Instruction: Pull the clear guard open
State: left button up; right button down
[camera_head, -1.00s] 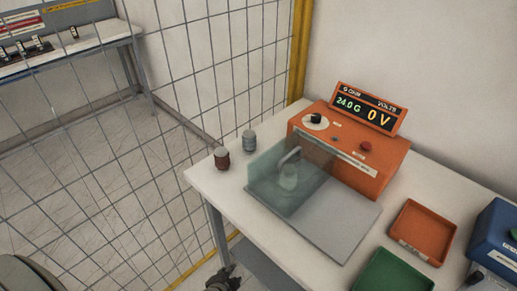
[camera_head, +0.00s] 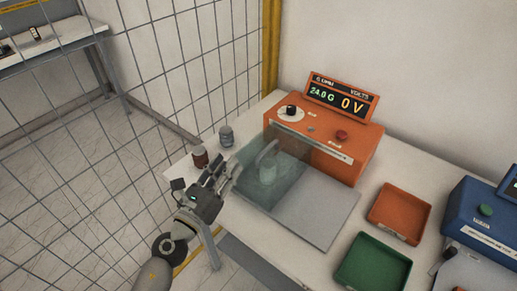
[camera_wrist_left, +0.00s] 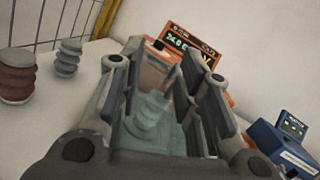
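The clear guard (camera_head: 262,180) is a greenish see-through box on a grey plate in front of the orange tester (camera_head: 335,140). A pale ribbed bushing (camera_head: 268,172) shows through it, and a grey curved handle-like bar (camera_head: 267,151) shows at its top. My left gripper (camera_head: 222,172) is at the guard's left side; I cannot tell whether it touches. In the left wrist view its fingers (camera_wrist_left: 163,95) stand apart, with the guard and the bushing (camera_wrist_left: 150,115) seen between them. My right gripper is not in view.
A brown bushing (camera_head: 200,158) and a grey bushing (camera_head: 226,136) stand behind the left gripper. An orange tray (camera_head: 399,214), a green tray (camera_head: 373,263) and a blue device (camera_head: 485,225) are to the right. A wire fence (camera_head: 180,70) borders the table's left.

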aim_at(261, 155)
pick_arm(q)
jog(key=w+d+m+g, duration=0.1)
jog(key=w+d+m, duration=0.1)
jog(key=d, duration=0.1)
jog(key=w+d+f+m+g+h+p, duration=0.1)
jog(key=w+d+m, duration=0.2)
jog(key=w+d+m+g+h, duration=0.1)
jog(key=w+d+m, duration=0.2)
jog(key=shift+w+d+f+p, duration=0.15)
jog(key=shift+d+f+p, duration=0.15)
jog(key=shift+d+f, duration=0.1)
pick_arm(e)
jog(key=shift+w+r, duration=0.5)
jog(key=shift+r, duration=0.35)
pick_arm(q)
grip_shut()
